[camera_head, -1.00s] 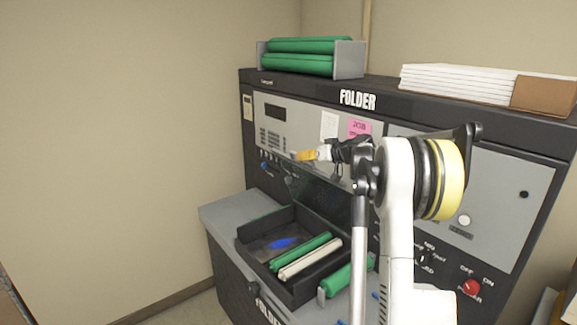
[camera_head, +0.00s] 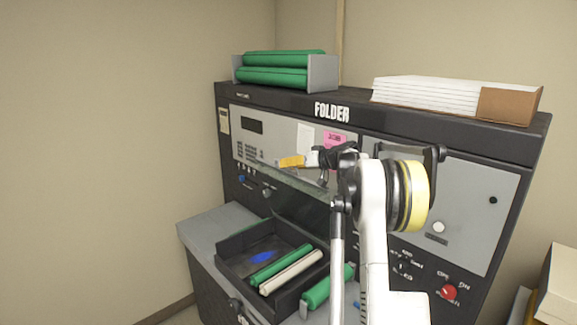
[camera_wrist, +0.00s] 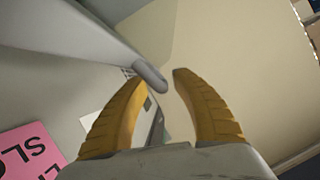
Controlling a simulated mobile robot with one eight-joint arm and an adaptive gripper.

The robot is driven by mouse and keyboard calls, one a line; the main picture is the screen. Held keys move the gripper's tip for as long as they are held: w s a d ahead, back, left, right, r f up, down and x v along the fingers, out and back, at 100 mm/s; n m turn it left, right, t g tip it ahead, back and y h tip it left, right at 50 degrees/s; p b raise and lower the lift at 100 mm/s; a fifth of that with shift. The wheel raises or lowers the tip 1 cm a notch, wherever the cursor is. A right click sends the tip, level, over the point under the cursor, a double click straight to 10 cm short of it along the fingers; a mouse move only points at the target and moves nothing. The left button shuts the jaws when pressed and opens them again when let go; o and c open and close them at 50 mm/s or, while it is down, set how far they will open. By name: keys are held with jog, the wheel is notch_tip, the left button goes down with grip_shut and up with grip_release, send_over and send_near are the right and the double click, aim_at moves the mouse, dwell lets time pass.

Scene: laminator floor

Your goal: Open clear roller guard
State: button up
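The clear roller guard (camera_head: 288,181) is a see-through panel on the front of the folder machine, above the roller tray. It stands out from the machine front, with a pale greenish edge. My gripper (camera_head: 290,162), with yellow fingers, is just above this edge, in front of the control panel. In the wrist view my gripper (camera_wrist: 158,76) has its fingers apart. A grey rounded bar (camera_wrist: 150,76) ends between or just beyond the fingertips. I cannot tell whether a finger touches it or the guard. My arm hides part of the guard's right side.
A black tray (camera_head: 228,262) below holds a green roller (camera_head: 282,266), a white roller (camera_head: 291,273) and a blue item. Another green roller (camera_head: 326,288) lies beside it. A roller rack (camera_head: 322,73) and paper stack (camera_head: 425,92) stand on top. The left side is clear.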

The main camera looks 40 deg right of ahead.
jog(key=shift+a+r, duration=0.1)
jog(key=v, duration=1.2)
jog(key=s+a+f+g+b, duration=0.2)
jog(key=a+f+b, duration=0.1)
jog(key=a, duration=0.8)
jog(key=s+a+f+n+g+b, duration=0.1)
jog(key=a+f+b, duration=0.15)
jog(key=a, duration=0.75)
jog(key=s+a+f+g+b, duration=0.2)
jog(key=a+f+b, duration=0.1)
jog(key=a, duration=0.8)
jog(key=s+a+f+h+b, duration=0.1)
jog(key=s+a+f+b, duration=0.3)
jog(key=s+a+f, duration=0.4)
jog(key=s+a+f+n+g+h+b, duration=0.1)
jog(key=s+a+f+b, duration=0.3)
jog(key=s+a+f, duration=0.4)
jog(key=s+f, duration=0.5)
jog(key=s, duration=0.1)
jog(key=shift+s+a+g, duration=0.25)
jog(key=shift+s+g, duration=0.05)
jog(key=shift+s, duration=0.05)
